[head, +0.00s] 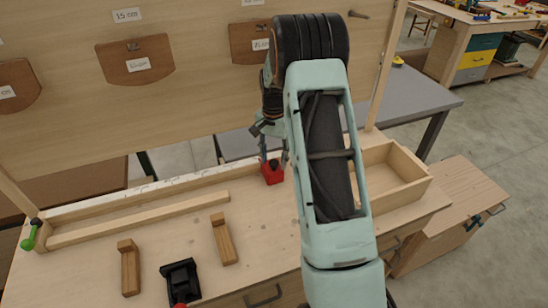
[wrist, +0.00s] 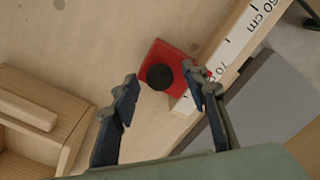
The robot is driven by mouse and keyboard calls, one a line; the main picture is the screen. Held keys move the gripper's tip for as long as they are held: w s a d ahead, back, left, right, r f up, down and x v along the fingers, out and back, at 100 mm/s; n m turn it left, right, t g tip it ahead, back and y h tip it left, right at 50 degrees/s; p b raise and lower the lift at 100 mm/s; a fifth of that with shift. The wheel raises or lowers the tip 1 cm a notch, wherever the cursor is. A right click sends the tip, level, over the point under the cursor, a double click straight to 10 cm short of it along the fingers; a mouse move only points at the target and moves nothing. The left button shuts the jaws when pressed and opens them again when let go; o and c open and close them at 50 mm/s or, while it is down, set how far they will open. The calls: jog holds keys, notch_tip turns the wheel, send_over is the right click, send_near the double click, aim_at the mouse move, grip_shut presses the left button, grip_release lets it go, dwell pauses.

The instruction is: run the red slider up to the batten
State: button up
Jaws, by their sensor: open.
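The red slider (head: 272,174) sits on the bench near the right end of the ruler strip. In the wrist view it is a red plate (wrist: 178,58) with a round black knob (wrist: 160,77), next to the ruler's end. A long pale wooden batten (head: 140,219) lies on the bench to the left, in front of the ruler; open bench separates it from the slider. My gripper (head: 273,158) is open, pointing down over the slider. In the wrist view its fingertips (wrist: 163,84) are on either side of the knob; contact is not clear.
A white ruler strip (head: 150,192) runs along the bench's back. A green-handled clamp (head: 30,238) is at its left end. Two wooden blocks (head: 129,268) (head: 223,240) and a black fixture (head: 180,281) stand in front. An open wooden tray (head: 408,190) is at right.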

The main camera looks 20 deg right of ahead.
jog(key=shift+c, duration=0.3)
grip_shut()
jog(key=a+b, duration=0.2)
jog(key=a, duration=1.1)
jog(key=shift+a, duration=0.2)
jog(key=shift+o, duration=0.3)
grip_release()
